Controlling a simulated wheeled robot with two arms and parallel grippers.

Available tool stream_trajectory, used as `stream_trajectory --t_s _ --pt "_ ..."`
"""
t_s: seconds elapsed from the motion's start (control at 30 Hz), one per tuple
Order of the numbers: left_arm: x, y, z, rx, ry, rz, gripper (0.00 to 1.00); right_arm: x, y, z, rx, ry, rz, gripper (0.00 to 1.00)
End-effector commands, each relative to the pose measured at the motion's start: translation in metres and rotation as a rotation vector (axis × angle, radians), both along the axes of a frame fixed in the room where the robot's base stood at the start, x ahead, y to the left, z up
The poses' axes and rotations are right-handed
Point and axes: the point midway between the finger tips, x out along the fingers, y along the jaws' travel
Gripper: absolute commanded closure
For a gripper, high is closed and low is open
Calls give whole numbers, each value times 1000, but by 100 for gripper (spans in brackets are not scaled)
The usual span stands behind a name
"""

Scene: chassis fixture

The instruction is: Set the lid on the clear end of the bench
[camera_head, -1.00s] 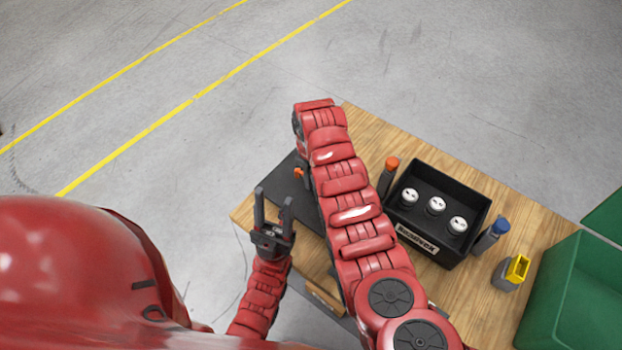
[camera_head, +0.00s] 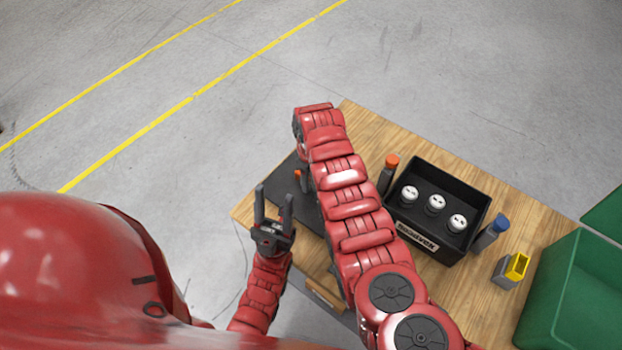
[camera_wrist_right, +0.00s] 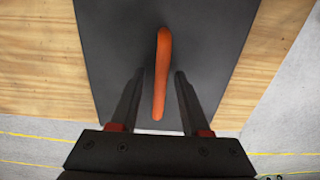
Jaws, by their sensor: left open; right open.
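The lid (camera_head: 283,184) is a dark flat panel with an orange handle (camera_head: 298,176), lying at the left end of the wooden bench and partly hidden by my right arm. In the right wrist view the lid (camera_wrist_right: 110,35) fills the middle and its orange handle (camera_wrist_right: 162,60) stands between the fingers. My right gripper (camera_wrist_right: 158,78) is open, with one finger on each side of the handle and gaps showing. In the head view my right arm hides it. My left gripper (camera_head: 273,195) is open and empty near the bench's left corner.
A black open box (camera_head: 418,246) holds three white-topped cylinders. An orange-topped tool (camera_head: 389,174), a blue-topped one (camera_head: 492,233) and a yellow-and-grey holder (camera_head: 512,270) stand around it. A green bin (camera_head: 575,300) is at the right. Bare wood (camera_head: 365,125) shows behind my right arm.

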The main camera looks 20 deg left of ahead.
Motion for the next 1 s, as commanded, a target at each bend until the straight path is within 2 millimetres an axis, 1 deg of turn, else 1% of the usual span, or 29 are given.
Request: stream_trajectory --t_s 0.1,0.17,0.27,0.4,0.43,0.53,0.6,0.67,0.7,0.83,1.0 --pt "0 0 6 0 0 0 50 0 0 7 0 0 0 53" --pt "0 0 1 0 0 0 50 1 0 6 1 -1 -1 53" --pt "0 0 -2 0 0 0 50 2 1 15 3 -5 -1 53" --pt "0 0 -7 0 0 0 50 1 0 33 2 -5 1 53" --pt "0 0 -12 0 0 0 50 2 0 38 4 -7 0 53" --pt "0 0 -21 0 0 0 50 2 1 62 6 -9 0 53" --pt "0 0 -19 0 0 0 50 1 1 83 4 -5 0 53" --pt "0 0 -21 0 0 0 50 1 1 95 4 -5 -1 53" --pt "0 0 -12 0 1 0 50 0 1 106 0 -1 2 53" --pt "0 0 -6 0 0 0 50 0 0 118 -2 0 1 53" --pt "0 0 -4 0 0 0 50 0 0 124 0 0 -1 53"
